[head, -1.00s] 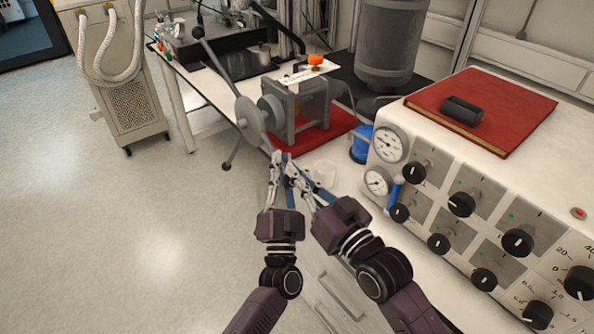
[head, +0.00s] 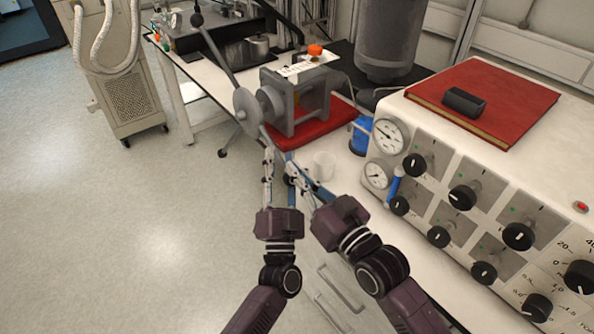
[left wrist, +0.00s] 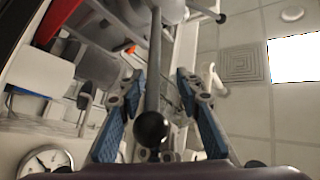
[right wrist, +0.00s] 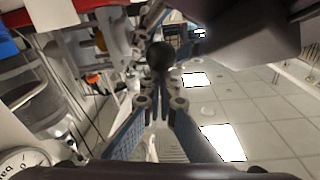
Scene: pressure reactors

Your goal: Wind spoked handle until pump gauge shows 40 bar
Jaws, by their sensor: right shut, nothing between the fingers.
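The spoked handle (head: 247,110) is a grey hub on the pump's grey block. One spoke with a dark ball points up and left, another points down and left, and a third comes toward my grippers. My left gripper (head: 267,160) is open; in the left wrist view its fingers stand either side of a spoke with a dark ball end (left wrist: 151,128), with gaps showing. My right gripper (head: 292,175) is shut and empty beside it; a dark ball (right wrist: 160,55) shows beyond its tips. Two round gauges, upper (head: 390,135) and lower (head: 377,174), are too small to read; I cannot tell which is the pump's.
A white panel with black knobs (head: 461,197) stands at the right, with a red book (head: 520,90) on top. A white cup (head: 324,165) stands just right of the grippers. A red mat (head: 310,135) lies under the pump block. The floor at left is clear.

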